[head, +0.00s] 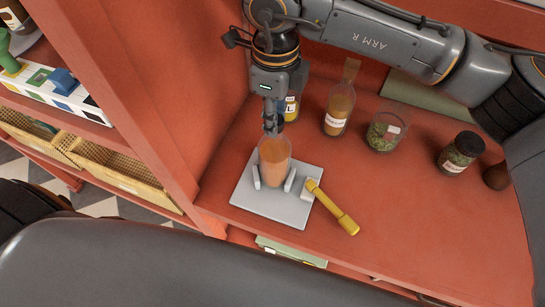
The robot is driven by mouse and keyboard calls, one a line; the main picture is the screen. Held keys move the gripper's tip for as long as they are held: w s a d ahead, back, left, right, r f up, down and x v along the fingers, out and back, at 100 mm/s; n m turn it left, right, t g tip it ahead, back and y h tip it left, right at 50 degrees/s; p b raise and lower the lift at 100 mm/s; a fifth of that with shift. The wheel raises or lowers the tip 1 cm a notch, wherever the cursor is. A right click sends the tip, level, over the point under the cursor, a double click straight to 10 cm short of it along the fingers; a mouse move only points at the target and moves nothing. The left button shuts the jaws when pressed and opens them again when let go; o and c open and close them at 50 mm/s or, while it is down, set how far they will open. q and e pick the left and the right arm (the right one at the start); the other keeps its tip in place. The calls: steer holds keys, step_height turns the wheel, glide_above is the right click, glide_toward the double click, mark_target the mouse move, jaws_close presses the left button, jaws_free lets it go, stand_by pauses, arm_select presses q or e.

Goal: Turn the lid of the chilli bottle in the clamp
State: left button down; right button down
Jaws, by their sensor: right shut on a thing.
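The chilli bottle (273,165) holds an orange-red content and stands upright in the clamp. The clamp is a grey plate (245,196) with two jaws beside the bottle and a yellow handle (335,208) pointing to the lower right. My right gripper (270,125) comes down from above and is shut on the top of the bottle, at the lid. The lid itself is mostly hidden by the fingers. My left gripper is not in view.
A red upright panel (165,95) rises close on the left. The red shelf is clear right of the handle.

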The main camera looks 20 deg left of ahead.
stand_by(0.4)
steer(key=shift+f+n+b, duration=0.2)
steer(key=shift+n+b, duration=0.2)
steer(key=shift+b, duration=0.05)
steer(key=n+b, duration=0.2)
steer(key=n, duration=0.1)
steer(key=shift+n+b, duration=0.3)
steer(key=shift+b, duration=0.05)
steer(key=n+b, duration=0.2)
steer(key=n, duration=0.3)
steer(key=shift+n, duration=0.3)
steer(key=n+b, duration=0.1)
steer(key=n, duration=0.1)
steer(key=shift+n, duration=0.4)
steer(key=n+b, duration=0.1)
steer(key=n, duration=0.3)
steer(key=shift+r, duration=0.1)
steer(key=n, duration=0.6)
steer(key=c, duration=1)
jaws_free()
